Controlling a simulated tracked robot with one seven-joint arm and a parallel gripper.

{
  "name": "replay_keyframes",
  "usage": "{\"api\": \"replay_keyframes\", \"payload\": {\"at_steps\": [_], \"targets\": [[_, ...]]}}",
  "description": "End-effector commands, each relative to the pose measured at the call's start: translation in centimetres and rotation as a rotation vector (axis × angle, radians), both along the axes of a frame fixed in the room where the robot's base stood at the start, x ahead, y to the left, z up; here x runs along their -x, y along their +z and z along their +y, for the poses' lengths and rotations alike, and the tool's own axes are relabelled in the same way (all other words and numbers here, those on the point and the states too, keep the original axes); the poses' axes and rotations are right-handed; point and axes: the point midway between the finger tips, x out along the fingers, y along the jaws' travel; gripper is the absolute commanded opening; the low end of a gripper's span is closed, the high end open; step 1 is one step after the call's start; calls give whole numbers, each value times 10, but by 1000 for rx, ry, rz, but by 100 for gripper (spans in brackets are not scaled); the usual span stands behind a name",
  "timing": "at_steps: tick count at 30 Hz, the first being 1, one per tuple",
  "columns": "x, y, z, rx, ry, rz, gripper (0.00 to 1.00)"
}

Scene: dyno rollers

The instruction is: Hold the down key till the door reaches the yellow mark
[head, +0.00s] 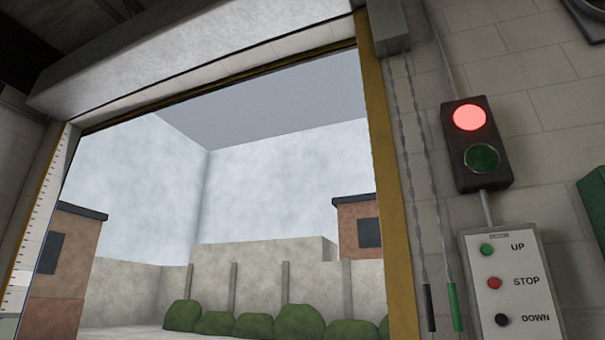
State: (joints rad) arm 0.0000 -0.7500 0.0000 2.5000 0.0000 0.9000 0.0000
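The roller door (215,82) shows as a pale band with a dark lower edge just under its housing, near the top of the opening. The control box (512,285) is on the wall at the lower right. Its black DOWN key (502,320) sits below the red STOP key (495,283) and the green UP key (487,250). A marked scale (32,235) runs down the left side of the opening beside a yellow strip; I cannot make out a separate yellow mark on it. My gripper is not in view, and nothing touches the keys.
A signal lamp (477,144) above the control box has its red light lit and its green one dark. Two hanging cords with a black grip (428,307) and a green grip (454,306) hang left of the box. A yellow post (388,190) edges the open doorway.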

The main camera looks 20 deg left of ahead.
Motion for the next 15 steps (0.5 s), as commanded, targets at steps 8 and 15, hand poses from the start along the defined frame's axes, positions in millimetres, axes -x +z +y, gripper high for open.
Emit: {"api": "replay_keyframes", "payload": {"at_steps": [8, 15], "targets": [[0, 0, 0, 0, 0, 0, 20], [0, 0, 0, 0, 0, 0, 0]]}}
